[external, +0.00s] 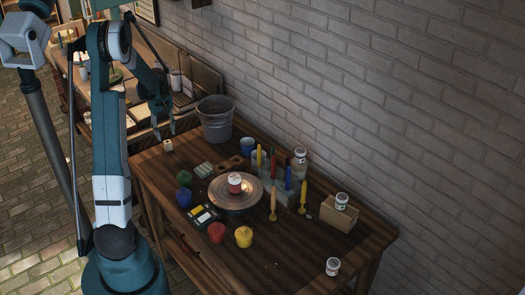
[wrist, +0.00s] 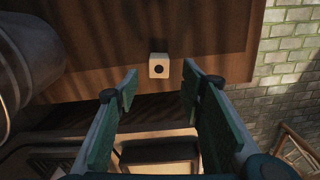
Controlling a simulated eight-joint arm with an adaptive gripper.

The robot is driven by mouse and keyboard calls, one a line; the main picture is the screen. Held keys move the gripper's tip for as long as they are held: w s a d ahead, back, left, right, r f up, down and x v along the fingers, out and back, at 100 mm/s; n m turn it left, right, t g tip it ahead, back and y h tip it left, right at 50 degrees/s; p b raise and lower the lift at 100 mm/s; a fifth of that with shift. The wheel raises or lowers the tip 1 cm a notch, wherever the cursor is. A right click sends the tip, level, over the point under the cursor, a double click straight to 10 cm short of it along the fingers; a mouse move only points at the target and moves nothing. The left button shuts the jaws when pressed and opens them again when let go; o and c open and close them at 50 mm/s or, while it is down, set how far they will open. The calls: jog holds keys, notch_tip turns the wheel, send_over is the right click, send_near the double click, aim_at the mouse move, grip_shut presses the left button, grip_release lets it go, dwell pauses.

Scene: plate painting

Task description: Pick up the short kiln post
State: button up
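The short kiln post is a small cream block (external: 168,145) near the far left corner of the wooden table in the external view. In the wrist view the cream block (wrist: 158,66) shows a dark round hole in its face and lies just beyond the fingertips, between their lines. My gripper (external: 164,131) is above the block in the external view. In the wrist view my gripper (wrist: 160,80) has its two green fingers wide apart with nothing between them. The block appears apart from both fingers.
A grey metal bucket (external: 215,120) stands right of the block; it fills the left of the wrist view (wrist: 25,65). The table edge is close to the block. A turntable (external: 236,203) with a jar, paint pots and brushes occupies the table's middle. A brick wall runs behind.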

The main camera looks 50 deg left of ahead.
aim_at(167, 142)
jog(key=shift+f, duration=1.3)
jog(key=shift+w+f+b, duration=0.1)
jog(key=shift+f+b, duration=0.55)
jog(key=shift+f, duration=1.95)
jog(key=shift+c, duration=0.2)
jog(key=c, duration=1)
